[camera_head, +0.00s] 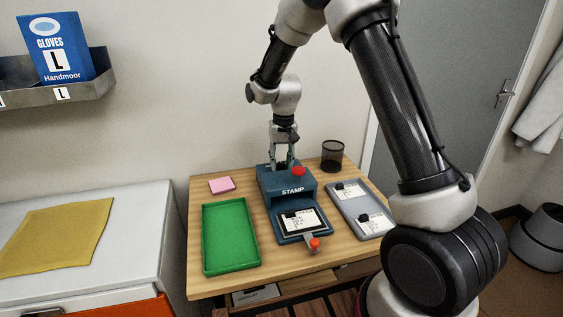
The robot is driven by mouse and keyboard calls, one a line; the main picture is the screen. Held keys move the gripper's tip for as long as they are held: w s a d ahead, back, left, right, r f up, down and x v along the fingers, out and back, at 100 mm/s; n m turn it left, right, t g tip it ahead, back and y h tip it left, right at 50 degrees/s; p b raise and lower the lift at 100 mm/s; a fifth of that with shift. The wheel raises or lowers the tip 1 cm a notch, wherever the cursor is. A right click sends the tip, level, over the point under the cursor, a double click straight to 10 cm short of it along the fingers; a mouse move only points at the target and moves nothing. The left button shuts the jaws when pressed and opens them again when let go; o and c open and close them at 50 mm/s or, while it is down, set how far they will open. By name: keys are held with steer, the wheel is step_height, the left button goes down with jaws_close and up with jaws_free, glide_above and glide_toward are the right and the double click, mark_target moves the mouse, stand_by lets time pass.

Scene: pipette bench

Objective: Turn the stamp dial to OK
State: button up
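The blue stamp machine (268,189), labelled STAMP, stands on the wooden table. A red knob (299,171) sits on its top at the right. A card (301,221) with a black clip lies in its front bed. A small lever with an orange-red knob (315,243) sticks out at the front. My gripper (281,164) points down at the top rear of the machine, left of the red knob. I cannot make out the dial or its setting; it may be hidden by the gripper. Whether the fingers hold anything is too small to tell.
A green tray (206,238) lies left of the machine and a grey tray (350,206) with clipped cards lies right. Pink notes (222,185) and a black mesh cup (332,155) stand near the back. My arm crosses the right side of the view.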

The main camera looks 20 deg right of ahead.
jaws_close()
steer(key=n, duration=0.4)
steer(key=shift+o, duration=2.3)
jaws_free()
